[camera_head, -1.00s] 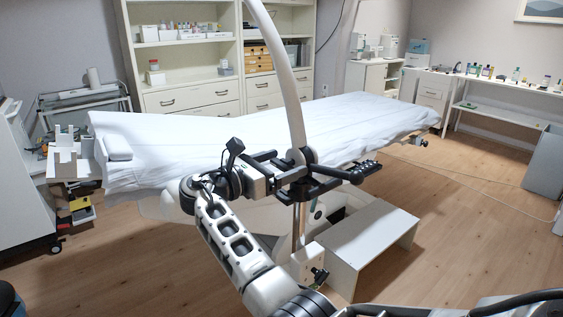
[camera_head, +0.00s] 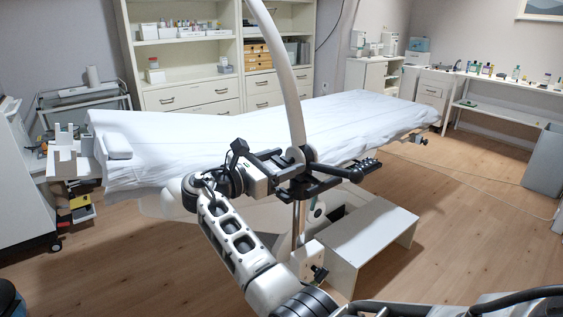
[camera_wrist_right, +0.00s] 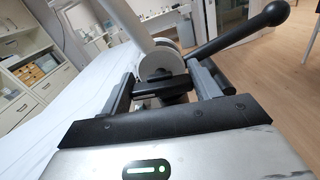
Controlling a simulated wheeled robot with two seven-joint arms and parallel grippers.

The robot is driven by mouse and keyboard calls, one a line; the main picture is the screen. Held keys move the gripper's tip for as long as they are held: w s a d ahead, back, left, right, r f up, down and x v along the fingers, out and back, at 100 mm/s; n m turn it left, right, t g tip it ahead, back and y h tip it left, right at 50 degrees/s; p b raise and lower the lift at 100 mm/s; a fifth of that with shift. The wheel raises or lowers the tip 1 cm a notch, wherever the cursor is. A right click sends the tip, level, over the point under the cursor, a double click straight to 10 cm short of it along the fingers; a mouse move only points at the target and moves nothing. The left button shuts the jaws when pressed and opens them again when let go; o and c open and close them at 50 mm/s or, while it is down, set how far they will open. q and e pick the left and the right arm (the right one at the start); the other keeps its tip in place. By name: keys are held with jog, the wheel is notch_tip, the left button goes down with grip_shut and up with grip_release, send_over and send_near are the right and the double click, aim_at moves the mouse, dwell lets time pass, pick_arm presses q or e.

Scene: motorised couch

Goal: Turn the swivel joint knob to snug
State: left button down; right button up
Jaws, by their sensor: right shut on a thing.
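The swivel joint (camera_head: 300,156) is a pale round hub at the foot of a curved white arm, beside the near edge of the couch. It also shows in the wrist view (camera_wrist_right: 158,64). A black lever (camera_head: 337,172) with a ball end runs right from it; it is larger in the wrist view (camera_wrist_right: 240,32). My right gripper (camera_head: 287,171) is at the joint. In the wrist view its two fingers (camera_wrist_right: 163,90) stand either side of a dark part just below the hub, shut on what looks like the knob. The knob is mostly hidden. My left gripper is out of view.
The couch (camera_head: 270,125) with a white sheet lies behind the joint. A white step (camera_head: 365,240) stands below right of my arm. A metal post (camera_head: 298,220) drops from the joint. Open wooden floor (camera_head: 460,220) lies to the right.

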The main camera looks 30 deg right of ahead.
jog(key=m, duration=0.4)
jog(key=shift+s, duration=0.1)
jog(key=shift+f+m+b, duration=0.1)
jog(key=shift+m+b, duration=0.65)
jog(key=shift+m, duration=0.95)
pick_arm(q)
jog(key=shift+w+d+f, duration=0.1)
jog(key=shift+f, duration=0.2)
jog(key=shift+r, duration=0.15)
pick_arm(e)
jog(key=shift+m, duration=0.3)
jog(key=o, duration=1)
jog(key=shift+a, duration=0.3)
pick_arm(q)
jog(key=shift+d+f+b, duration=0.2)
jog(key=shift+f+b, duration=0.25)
jog(key=shift+b, duration=0.8)
pick_arm(e)
jog(key=a, duration=0.5)
jog(key=s+a, duration=0.1)
jog(key=a, duration=0.9)
jog(key=shift+s+a, duration=0.15)
jog(key=shift+s, duration=0.05)
